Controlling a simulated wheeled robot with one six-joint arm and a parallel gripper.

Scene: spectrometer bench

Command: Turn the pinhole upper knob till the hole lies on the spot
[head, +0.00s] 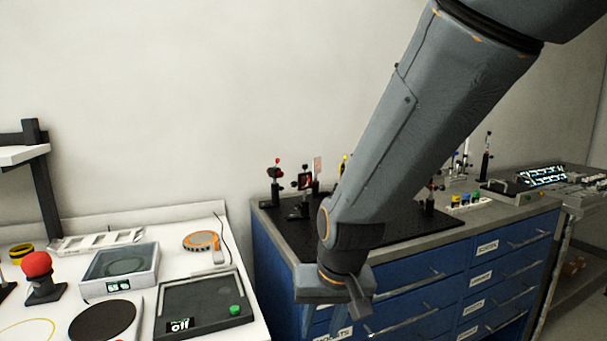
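Several small optical mounts stand on the black breadboard (285,232) on top of the blue drawer cabinet. They include a post with a red-topped mount (276,172), a dark mount with a reddish face (304,181) and a yellow-topped piece partly behind my arm. I cannot tell which mount is the pinhole. Its upper knob, hole and the light spot cannot be made out. My gripper (352,300) hangs in front of the cabinet, apart from the mounts and pointing down. Its fingers are seen too edge-on to tell whether they are open. My arm hides the middle of the breadboard.
A white table (215,330) at the left carries a red-domed button (38,268), a box with a round plate (120,270) and a dark tray (205,305). A lit device (541,178) stands at the right. Drawer handles stick out of the cabinet front.

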